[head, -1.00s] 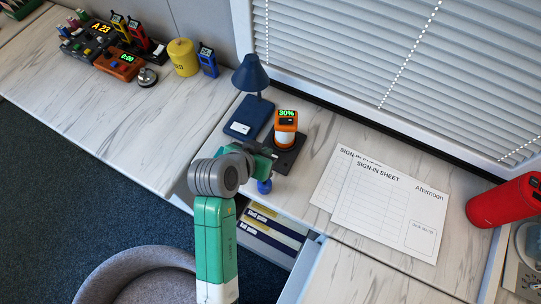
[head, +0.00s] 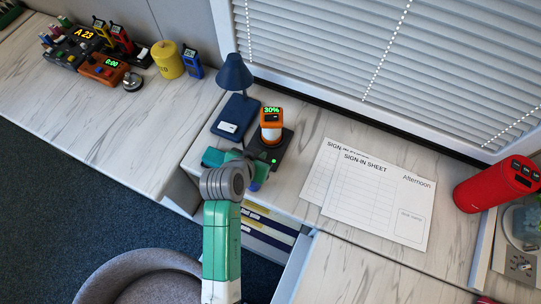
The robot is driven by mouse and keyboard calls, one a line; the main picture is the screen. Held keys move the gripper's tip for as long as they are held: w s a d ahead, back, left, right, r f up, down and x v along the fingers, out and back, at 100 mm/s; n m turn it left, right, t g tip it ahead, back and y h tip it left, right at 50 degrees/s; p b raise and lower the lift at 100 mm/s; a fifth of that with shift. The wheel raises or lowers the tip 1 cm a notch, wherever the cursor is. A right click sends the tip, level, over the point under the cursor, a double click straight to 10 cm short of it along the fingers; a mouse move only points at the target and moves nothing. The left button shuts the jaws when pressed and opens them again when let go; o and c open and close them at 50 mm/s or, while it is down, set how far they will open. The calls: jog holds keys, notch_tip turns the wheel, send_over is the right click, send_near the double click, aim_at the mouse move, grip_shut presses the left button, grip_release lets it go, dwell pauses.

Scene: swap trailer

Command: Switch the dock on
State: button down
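The dock (head: 283,157) is a black base on the marbled desk, beside the blue lamp. An orange and white device (head: 271,126) stands upright in it, its display reading 30%. A small green light (head: 274,161) glows on the dock's front part. My gripper (head: 236,166) is just left of and in front of the dock, with teal parts showing either side of the grey wrist.
A blue lamp (head: 235,72) stands left of the dock. An open drawer (head: 266,232) with folders is below my arm. A yellow canister (head: 168,60) stands at left.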

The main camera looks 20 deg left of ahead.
jog(key=shift+f, duration=0.35)
jog(key=shift+a+r, duration=0.1)
jog(key=shift+a, duration=0.65)
notch_tip(320, 180, up, 5)
jog(key=p, duration=0.4)
jog(key=shift+s+a+r, duration=0.1)
jog(key=shift+a+r, duration=0.05)
jog(key=shift+r, duration=0.05)
jog(key=b+v, duration=0.1)
jog(key=v, duration=0.8)
jog(key=shift+s+b, duration=0.15)
jog(key=shift+b, duration=0.15)
jog(key=shift+f, duration=0.1)
